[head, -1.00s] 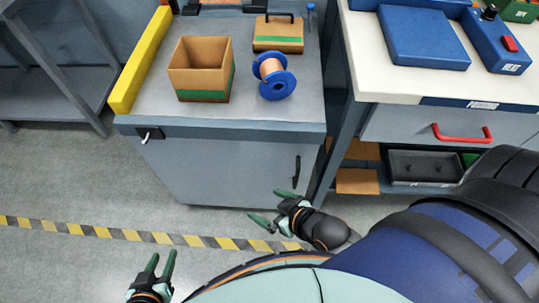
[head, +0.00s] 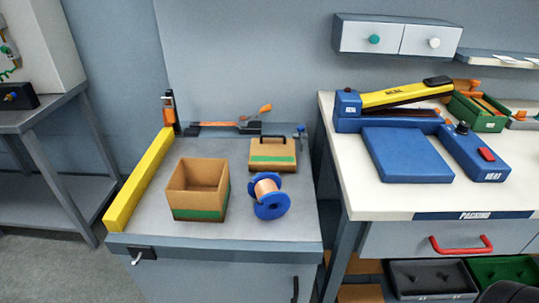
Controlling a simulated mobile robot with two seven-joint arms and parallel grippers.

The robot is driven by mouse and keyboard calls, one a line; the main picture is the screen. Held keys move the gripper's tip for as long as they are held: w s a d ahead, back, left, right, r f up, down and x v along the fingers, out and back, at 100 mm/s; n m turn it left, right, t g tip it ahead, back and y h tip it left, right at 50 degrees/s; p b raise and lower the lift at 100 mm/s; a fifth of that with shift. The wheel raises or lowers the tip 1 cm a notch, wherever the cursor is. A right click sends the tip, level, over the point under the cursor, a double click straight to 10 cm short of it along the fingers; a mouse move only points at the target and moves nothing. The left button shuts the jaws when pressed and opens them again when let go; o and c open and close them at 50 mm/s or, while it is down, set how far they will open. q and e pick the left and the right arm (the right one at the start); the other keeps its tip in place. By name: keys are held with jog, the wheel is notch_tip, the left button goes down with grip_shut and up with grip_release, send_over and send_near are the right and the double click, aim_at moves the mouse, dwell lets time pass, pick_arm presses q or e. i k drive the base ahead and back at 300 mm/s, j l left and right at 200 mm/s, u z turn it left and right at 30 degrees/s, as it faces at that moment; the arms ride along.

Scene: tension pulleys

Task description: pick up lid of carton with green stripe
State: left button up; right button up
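An open brown carton (head: 186,186) with a green stripe low on its side stands on the grey workbench (head: 150,222). Its lid (head: 272,153), brown with a green stripe and a black handle on top, sits apart from it, behind and to the right on the same bench.
A yellow bar (head: 140,180) runs along the bench's left edge. A white packing table (head: 385,200) with a blue heat sealer (head: 407,155) is at right.

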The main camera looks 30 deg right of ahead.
aim_at(271, 155)
jog(key=i+j+z, duration=0.1)
jog(key=j+z, duration=0.15)
jog(key=j, duration=0.6)
jog(key=j+z, duration=0.2)
jog(key=j, duration=0.65)
